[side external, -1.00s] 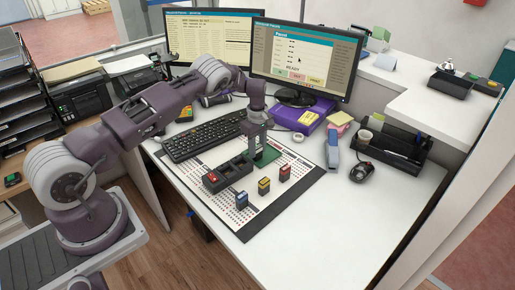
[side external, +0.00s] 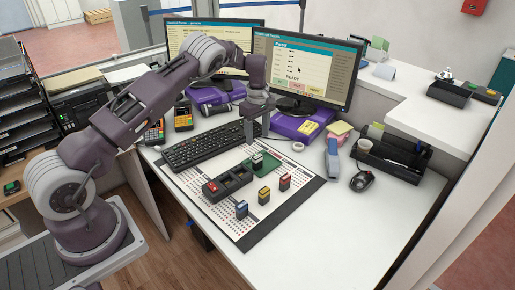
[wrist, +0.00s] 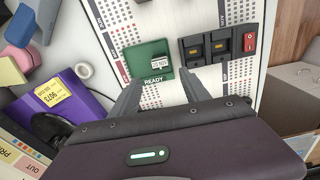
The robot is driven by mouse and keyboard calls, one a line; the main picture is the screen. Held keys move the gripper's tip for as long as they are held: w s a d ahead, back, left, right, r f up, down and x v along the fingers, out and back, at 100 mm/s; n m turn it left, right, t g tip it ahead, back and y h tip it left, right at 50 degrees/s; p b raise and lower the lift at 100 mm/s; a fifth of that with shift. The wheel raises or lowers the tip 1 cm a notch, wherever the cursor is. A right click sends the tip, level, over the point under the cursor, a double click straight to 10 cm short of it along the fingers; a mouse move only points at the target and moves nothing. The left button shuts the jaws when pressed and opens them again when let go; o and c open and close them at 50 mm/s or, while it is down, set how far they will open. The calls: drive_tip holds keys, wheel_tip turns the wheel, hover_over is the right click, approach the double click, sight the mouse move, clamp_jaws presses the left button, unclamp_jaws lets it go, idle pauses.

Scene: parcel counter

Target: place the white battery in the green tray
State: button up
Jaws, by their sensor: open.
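The white battery (wrist: 160,63) sits in the green tray (wrist: 138,50), near the tray's edge on the gripper side. In the side view the white battery (side external: 257,160) also shows inside the green tray (side external: 270,167). My gripper (side external: 257,134) is open and empty above the tray, apart from the battery. In the wrist view both fingers of my gripper (wrist: 158,84) are spread, with nothing between them.
A black holder (side external: 236,181) with empty compartments and a red part at one end lies beside the tray. Blue (side external: 241,209), yellow (side external: 264,195) and red (side external: 284,182) batteries stand on the printed mat. A keyboard (side external: 205,145) and monitors lie behind.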

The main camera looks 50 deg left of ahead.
drive_tip(key=s+d+r+m+t+h, duration=0.1)
drive_tip(key=s+d+r+m, duration=0.3)
drive_tip(key=r, duration=0.9)
drive_tip(key=s+d+r+m+t, duration=0.2)
drive_tip(key=s+d+r, duration=0.45)
drive_tip(key=r, duration=0.55)
drive_tip(key=s+d+r+m, duration=0.3)
drive_tip(key=s, duration=0.4)
drive_tip(key=s+d+r+m, duration=0.3)
drive_tip(key=s, duration=0.4)
drive_tip(key=s+d+f+m+t, duration=0.1)
drive_tip(key=s+f+m, duration=0.1)
drive_tip(key=s, duration=0.5)
drive_tip(key=s+d+f+m+t+y, duration=0.1)
drive_tip(key=s+f+m, duration=0.1)
drive_tip(key=s+m, duration=0.2)
drive_tip(key=s, duration=0.3)
drive_tip(key=shift+d+t, duration=0.15)
drive_tip(key=shift+t, duration=0.15)
